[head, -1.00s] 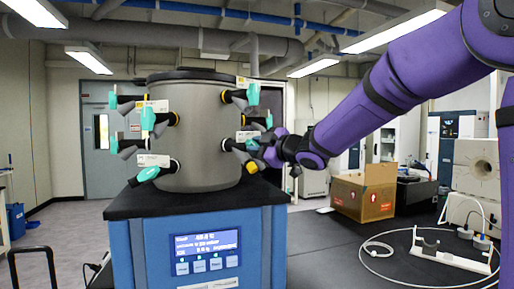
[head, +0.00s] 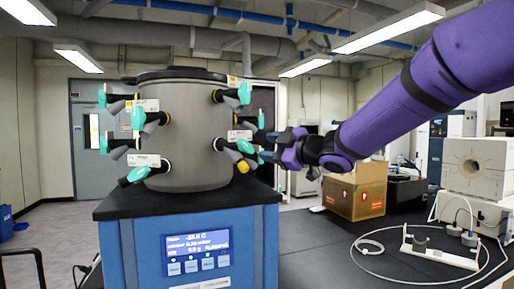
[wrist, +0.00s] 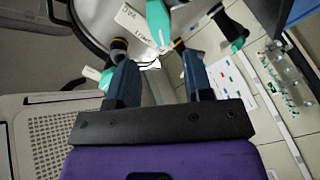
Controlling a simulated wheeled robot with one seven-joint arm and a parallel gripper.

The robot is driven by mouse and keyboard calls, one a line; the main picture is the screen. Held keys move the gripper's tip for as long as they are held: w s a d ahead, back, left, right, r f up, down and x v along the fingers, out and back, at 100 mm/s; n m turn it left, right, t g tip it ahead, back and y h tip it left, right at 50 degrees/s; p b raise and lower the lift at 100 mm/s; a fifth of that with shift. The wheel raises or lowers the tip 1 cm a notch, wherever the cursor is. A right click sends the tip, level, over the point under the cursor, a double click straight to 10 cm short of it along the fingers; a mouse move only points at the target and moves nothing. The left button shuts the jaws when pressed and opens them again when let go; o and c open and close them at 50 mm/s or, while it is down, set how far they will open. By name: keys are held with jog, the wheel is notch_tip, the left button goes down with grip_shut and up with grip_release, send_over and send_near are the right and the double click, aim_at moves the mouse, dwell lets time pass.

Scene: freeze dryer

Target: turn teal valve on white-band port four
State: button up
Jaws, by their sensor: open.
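The freeze dryer's grey drum (head: 185,135) stands on a blue base and carries ports with teal-handled valves on both sides. On its right side are an upper teal valve (head: 244,94) and a lower teal valve (head: 246,147). I cannot tell clearly which port has the white band. My gripper (head: 268,145) is open beside the lower right valves, its fingers overlapping them in the head view. In the wrist view my open gripper (wrist: 160,72) points at the drum, with a teal handle (wrist: 158,22) just beyond and between the fingertips. No grip on it shows.
A blue base with a lit display (head: 198,253) stands below the drum. A cardboard box (head: 356,190), a white stand (head: 438,248) and a looped cable are on the dark bench at right. Other valves (head: 108,143) stick out at left.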

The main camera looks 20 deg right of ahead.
jog(key=shift+v, duration=1.55)
jog(key=s+d+f+m+g+h, duration=0.2)
jog(key=s+d+f+m+h, duration=0.3)
jog(key=s+m+h, duration=0.6)
jog(key=s+a+f+m+g+y, duration=0.1)
jog(key=s+f+g, duration=0.3)
jog(key=s, duration=0.4)
jog(key=s+a+f+m+g+y, duration=0.1)
jog(key=s+f+m+g, duration=0.3)
jog(key=s, duration=0.5)
notch_tip(320, 180, down, 2)
jog(key=shift+a+f+m, duration=0.1)
jog(key=shift+a+m, duration=0.2)
jog(key=shift+a, duration=0.45)
